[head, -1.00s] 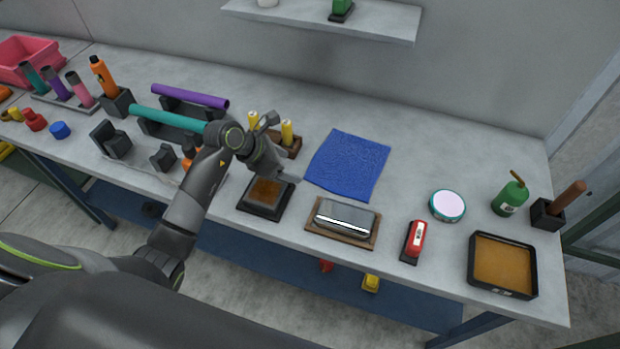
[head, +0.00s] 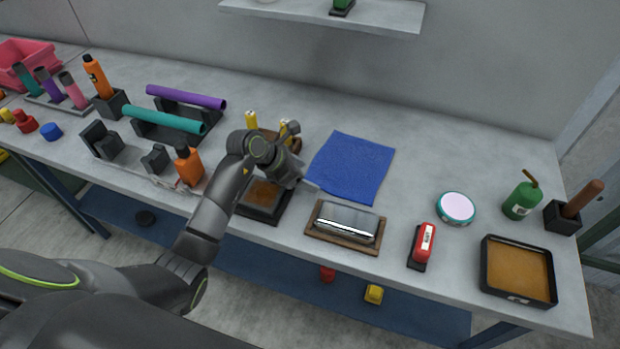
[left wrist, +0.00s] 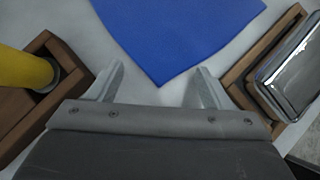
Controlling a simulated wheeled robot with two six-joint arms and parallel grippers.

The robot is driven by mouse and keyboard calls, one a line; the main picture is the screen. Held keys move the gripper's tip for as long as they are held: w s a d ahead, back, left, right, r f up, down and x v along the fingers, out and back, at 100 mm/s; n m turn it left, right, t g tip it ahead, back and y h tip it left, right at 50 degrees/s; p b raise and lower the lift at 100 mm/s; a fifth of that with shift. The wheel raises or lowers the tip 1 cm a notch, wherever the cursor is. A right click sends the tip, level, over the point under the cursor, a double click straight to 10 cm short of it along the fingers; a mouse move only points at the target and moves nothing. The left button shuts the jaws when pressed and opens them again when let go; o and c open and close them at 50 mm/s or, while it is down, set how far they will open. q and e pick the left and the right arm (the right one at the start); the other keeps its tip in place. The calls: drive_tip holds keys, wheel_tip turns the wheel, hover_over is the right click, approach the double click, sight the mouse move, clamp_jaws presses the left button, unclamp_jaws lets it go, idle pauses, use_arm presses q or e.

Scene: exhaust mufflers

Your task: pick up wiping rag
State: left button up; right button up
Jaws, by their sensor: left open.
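The wiping rag is a blue cloth (head: 352,167) lying flat on the grey workbench, right of my left gripper in the head view. In the left wrist view the rag (left wrist: 172,32) lies ahead of the fingertips, with one corner pointing toward the gap between them. My left gripper (head: 308,184) is near the rag's lower left corner. My right gripper is not in view.
A metal muffler (head: 346,220) on a wooden tray is just below the rag. A holder with yellow-handled tools (head: 252,121) stands left of it. A black tray (head: 262,207) is under my left arm.

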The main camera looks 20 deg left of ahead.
use_arm(q)
drive_tip(key=shift+d+f, duration=0.1)
drive_tip(key=shift+f, duration=0.05)
drive_tip(key=shift+c, duration=0.2)
clamp_jaws()
idle(0.8)
wheel_tip(320, 180, up, 12)
drive_tip(key=p, duration=0.8)
